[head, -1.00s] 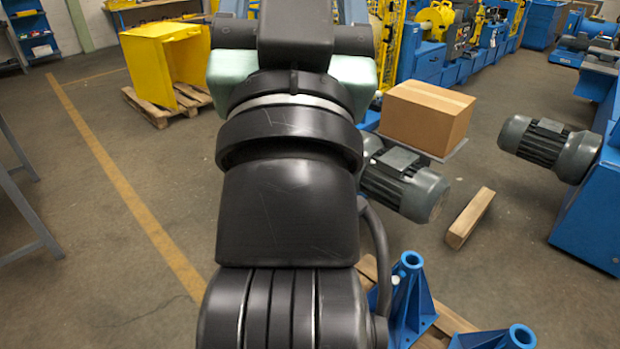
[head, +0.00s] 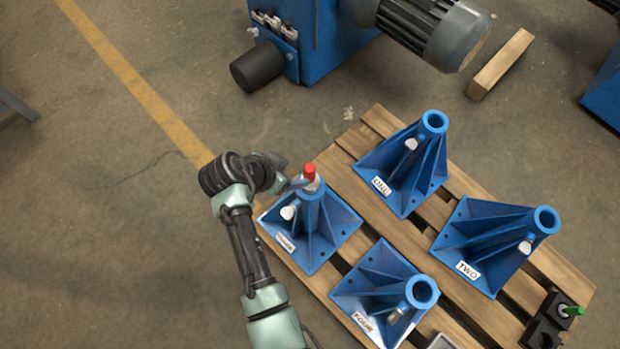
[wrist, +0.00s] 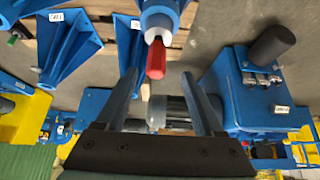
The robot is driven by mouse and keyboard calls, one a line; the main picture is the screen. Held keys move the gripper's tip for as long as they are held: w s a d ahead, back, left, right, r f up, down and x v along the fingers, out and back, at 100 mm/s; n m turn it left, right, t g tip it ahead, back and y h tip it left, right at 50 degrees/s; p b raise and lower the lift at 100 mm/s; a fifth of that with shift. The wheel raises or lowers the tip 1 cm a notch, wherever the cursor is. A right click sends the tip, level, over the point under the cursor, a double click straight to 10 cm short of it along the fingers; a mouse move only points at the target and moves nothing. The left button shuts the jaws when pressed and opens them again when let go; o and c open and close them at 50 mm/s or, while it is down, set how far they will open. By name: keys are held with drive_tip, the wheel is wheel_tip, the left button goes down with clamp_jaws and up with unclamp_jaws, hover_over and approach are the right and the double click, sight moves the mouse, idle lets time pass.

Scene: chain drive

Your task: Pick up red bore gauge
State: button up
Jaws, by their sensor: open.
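The red bore gauge (head: 309,172) stands upright in the top of a blue stand (head: 312,228) at the left corner of the pallet. Its red end shows above the stand's tube. In the wrist view the red gauge (wrist: 156,60) points toward my gripper, with a pale collar where it meets the blue tube. My gripper (head: 290,184) is at the gauge's left in the head view. In the wrist view its two fingers (wrist: 164,80) are spread, one on each side of the red end, with gaps between. Whether the gauge is fully between the fingertips in depth is unclear.
Other blue stands on the wooden pallet are labelled ONE (head: 405,165), TWO (head: 490,245) and FOUR (head: 385,290). A black block with a green-topped piece (head: 570,311) sits at the pallet's right corner. A blue machine (head: 330,45) stands behind; floor at left is clear.

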sight(314, 171)
drive_tip(key=b+x, duration=0.1)
drive_tip(key=x, duration=0.5)
drive_tip(key=shift+w+d+f, duration=0.2)
drive_tip(key=shift+w+f, duration=0.05)
drive_tip(key=shift+d+b+x, duration=0.15)
drive_tip(key=shift+b+x, duration=0.3)
drive_tip(key=shift+x, duration=0.9)
drive_tip(key=shift+d+b+x, duration=0.1)
drive_tip(key=shift+b+x, duration=0.3)
drive_tip(key=shift+x, duration=1)
drive_tip(key=shift+s, duration=0.2)
clamp_jaws()
drive_tip(key=shift+w+r, duration=0.1)
drive_tip(key=shift+r, duration=0.1)
